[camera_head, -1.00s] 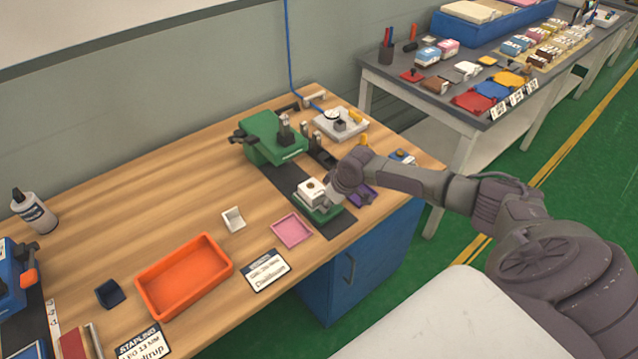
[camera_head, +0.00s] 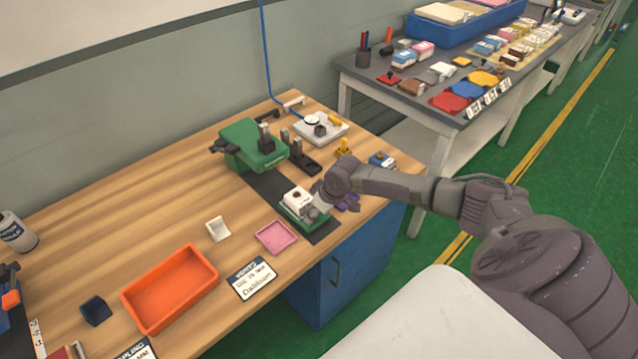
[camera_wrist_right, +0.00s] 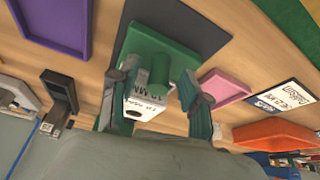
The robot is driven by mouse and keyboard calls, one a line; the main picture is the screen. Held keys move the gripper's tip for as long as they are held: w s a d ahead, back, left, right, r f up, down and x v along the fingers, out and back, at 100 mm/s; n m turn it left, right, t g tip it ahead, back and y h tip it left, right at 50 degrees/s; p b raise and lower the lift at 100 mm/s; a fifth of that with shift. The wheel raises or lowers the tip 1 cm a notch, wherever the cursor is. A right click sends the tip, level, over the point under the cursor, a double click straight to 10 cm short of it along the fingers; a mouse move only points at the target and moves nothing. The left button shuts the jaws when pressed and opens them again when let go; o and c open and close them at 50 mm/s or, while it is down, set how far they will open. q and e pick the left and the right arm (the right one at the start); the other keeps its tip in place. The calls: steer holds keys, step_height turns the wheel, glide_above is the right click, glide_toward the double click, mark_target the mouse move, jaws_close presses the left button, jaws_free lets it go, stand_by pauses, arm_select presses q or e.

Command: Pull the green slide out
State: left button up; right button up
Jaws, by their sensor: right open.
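The green slide (camera_head: 305,222) sits on a dark strip in front of the green machine (camera_head: 250,145), apart from the machine's body. A white block (camera_head: 297,202) with a dark round spot on top rests on the slide. My right gripper (camera_head: 318,208) is low at the slide's right front side. In the right wrist view my right gripper (camera_wrist_right: 156,78) is open, with its fingers on either side of the green slide (camera_wrist_right: 150,43). I cannot tell whether the fingers touch. My left gripper is out of view.
A pink tray (camera_head: 276,237) and an orange tray (camera_head: 170,288) lie left of the slide. A purple tray (camera_wrist_right: 55,27) is close beside the gripper. A dial gauge on a white base (camera_head: 321,128) stands behind. The table's front edge is near the slide.

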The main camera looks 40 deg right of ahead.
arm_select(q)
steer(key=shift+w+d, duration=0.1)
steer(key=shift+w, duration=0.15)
arm_select(e)
steer(key=v, duration=1.2)
steer(key=shift+s, duration=0.1)
